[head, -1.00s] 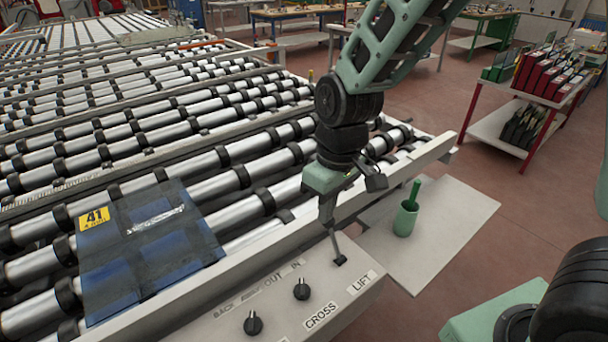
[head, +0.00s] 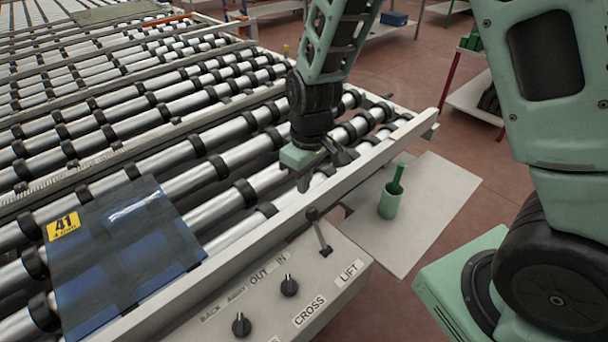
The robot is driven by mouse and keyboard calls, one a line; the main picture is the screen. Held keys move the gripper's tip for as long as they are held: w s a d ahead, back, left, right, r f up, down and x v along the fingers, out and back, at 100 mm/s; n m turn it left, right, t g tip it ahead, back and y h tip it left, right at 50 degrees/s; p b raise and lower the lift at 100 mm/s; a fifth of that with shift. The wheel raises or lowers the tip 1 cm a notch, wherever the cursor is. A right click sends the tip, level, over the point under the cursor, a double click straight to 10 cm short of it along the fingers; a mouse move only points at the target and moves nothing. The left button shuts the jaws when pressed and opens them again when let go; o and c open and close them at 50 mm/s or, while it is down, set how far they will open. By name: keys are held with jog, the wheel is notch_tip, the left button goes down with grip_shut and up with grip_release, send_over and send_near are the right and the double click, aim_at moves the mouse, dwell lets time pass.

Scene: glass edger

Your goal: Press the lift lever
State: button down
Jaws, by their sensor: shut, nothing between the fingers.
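The lift lever (head: 320,236) is a short metal stick with a dark knob, standing on the grey control panel (head: 335,280) above the LIFT label (head: 349,272). It tilts up and to the left in the head view. My gripper (head: 303,186) points down over the conveyor's edge rail, above and left of the lever's knob. A small gap shows between the fingertips and the knob. The gripper is shut and empty.
Two dark knobs, one near the CROSS label (head: 290,286) and one further left (head: 241,325), are on the panel. A glass sheet with a yellow 41 tag (head: 63,226) lies on the rollers. A green cup (head: 390,203) stands on a pale board (head: 440,195) to the right.

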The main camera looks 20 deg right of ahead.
aim_at(318, 230)
jog(key=shift+a+f+p, duration=0.15)
jog(key=shift+f+p, duration=0.2)
jog(key=shift+f, duration=1.35)
jog(key=shift+a+f+p, duration=0.1)
jog(key=shift+f+p, duration=0.25)
jog(key=shift+f, duration=1.35)
